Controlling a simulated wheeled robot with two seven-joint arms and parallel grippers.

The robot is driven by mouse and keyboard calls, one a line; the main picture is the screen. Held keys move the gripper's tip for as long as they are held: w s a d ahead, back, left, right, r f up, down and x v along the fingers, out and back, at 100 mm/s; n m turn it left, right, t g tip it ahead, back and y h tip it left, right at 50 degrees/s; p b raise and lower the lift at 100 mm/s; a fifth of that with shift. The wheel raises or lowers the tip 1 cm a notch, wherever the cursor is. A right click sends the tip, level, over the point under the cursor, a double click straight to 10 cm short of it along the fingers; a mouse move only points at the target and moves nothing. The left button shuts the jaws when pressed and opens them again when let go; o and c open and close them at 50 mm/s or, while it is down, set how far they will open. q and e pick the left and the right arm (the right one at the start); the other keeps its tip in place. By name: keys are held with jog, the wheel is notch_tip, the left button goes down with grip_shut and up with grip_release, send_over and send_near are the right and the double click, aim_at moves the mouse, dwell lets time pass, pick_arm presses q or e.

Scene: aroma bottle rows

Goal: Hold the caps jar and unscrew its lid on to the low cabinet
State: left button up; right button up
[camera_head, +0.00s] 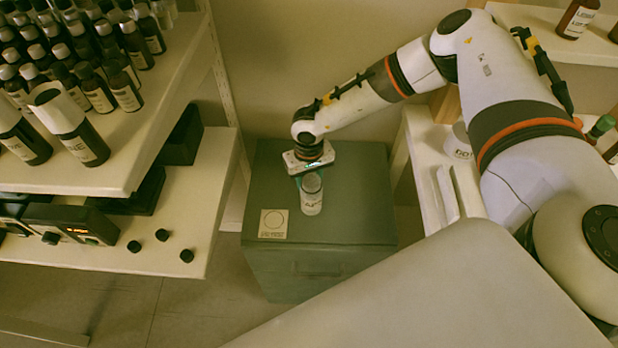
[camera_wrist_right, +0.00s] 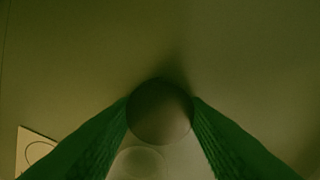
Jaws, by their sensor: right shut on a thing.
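The caps jar (camera_head: 312,199) is small and pale with a label and a greyer round top. It appears upright over the green low cabinet (camera_head: 350,227); I cannot tell if its base touches. My right gripper (camera_head: 311,180) reaches it from behind and is shut on its upper part. In the right wrist view the gripper's green fingers (camera_wrist_right: 160,112) press both sides of a dark round top (camera_wrist_right: 160,111). A pale rounded shape shows below it. I cannot tell whether the lid is loose. My left gripper is out of view.
A square mat with a circle (camera_head: 273,224) lies left of the jar on the cabinet. A shelf with many dark bottles (camera_head: 75,128) stands at left, with several black caps (camera_head: 162,235) on a lower shelf. Another shelf (camera_head: 423,178) stands at right. The cabinet's right side is clear.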

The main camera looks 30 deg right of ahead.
jog(key=o, duration=1.1)
jog(key=shift+f, duration=0.15)
notch_tip(320, 180, up, 12)
jog(key=p, duration=1)
jog(key=shift+r, duration=0.2)
